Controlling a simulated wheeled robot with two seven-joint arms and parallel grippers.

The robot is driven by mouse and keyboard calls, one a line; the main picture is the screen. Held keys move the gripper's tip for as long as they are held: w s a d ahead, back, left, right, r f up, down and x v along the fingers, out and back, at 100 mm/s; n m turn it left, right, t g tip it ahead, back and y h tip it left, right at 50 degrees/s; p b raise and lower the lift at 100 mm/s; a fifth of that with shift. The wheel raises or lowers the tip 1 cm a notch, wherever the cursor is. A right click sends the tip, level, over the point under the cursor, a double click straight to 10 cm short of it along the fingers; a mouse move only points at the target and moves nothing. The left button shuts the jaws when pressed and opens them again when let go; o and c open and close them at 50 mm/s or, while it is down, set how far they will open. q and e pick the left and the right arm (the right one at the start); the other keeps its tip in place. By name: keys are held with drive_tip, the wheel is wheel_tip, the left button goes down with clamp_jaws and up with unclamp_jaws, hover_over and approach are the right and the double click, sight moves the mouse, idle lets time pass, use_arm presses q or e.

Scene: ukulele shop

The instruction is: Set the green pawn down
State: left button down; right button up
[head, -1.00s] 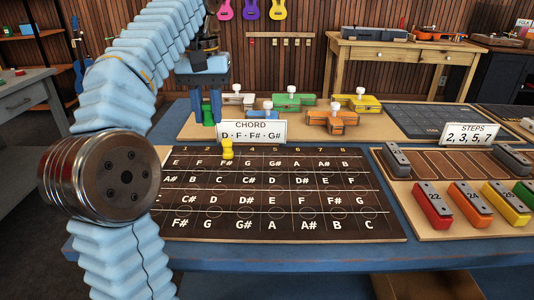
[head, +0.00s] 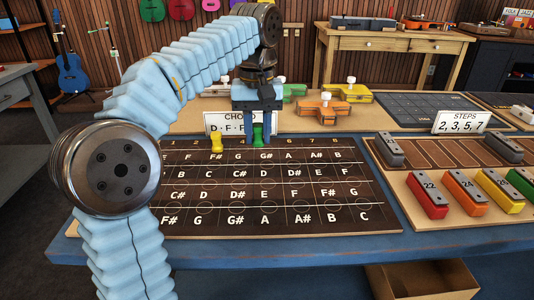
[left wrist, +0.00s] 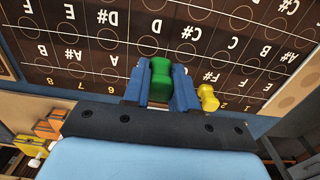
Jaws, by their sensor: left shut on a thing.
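The green pawn (head: 258,133) is upright between the fingers of my left gripper (head: 258,128), at the back edge of the dark fretboard panel (head: 270,222), near columns 4 and 5. In the left wrist view the gripper (left wrist: 161,88) is shut on the green pawn (left wrist: 160,73), with the lettered board beyond. I cannot tell whether the pawn's base touches the board. A yellow pawn (head: 216,144) stands on the back row at the left; it also shows in the left wrist view (left wrist: 207,97). My right gripper is not in view.
The CHORD card (head: 222,122) stands behind the board, partly hidden by my gripper. Orange (head: 337,109) and green small ukulele-like pieces are behind it. A tray with coloured bars (head: 428,196) and a STEPS card (head: 462,122) is at the right. Most of the board is clear.

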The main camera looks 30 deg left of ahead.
sight(267, 165)
use_arm(q)
drive_tip(key=shift+w+d+f, duration=0.3)
drive_tip(key=shift+d+f, duration=0.25)
drive_tip(key=shift+f, duration=0.2)
drive_tip(key=shift+w+d+f+b, duration=0.15)
drive_tip(key=shift+f+b, duration=0.1)
drive_tip(key=shift+f, duration=0.7)
drive_tip(key=shift+w+d+f+b, duration=0.1)
drive_tip(key=shift+d+f+b, duration=0.1)
drive_tip(key=shift+f, duration=0.75)
drive_tip(key=shift+f, duration=0.2)
drive_tip(key=c, duration=0.9)
unclamp_jaws()
drive_tip(key=shift+r, duration=0.55)
wheel_tip(267, 165, up, 11)
drive_tip(key=p, duration=0.2)
drive_tip(key=shift+r, duration=0.2)
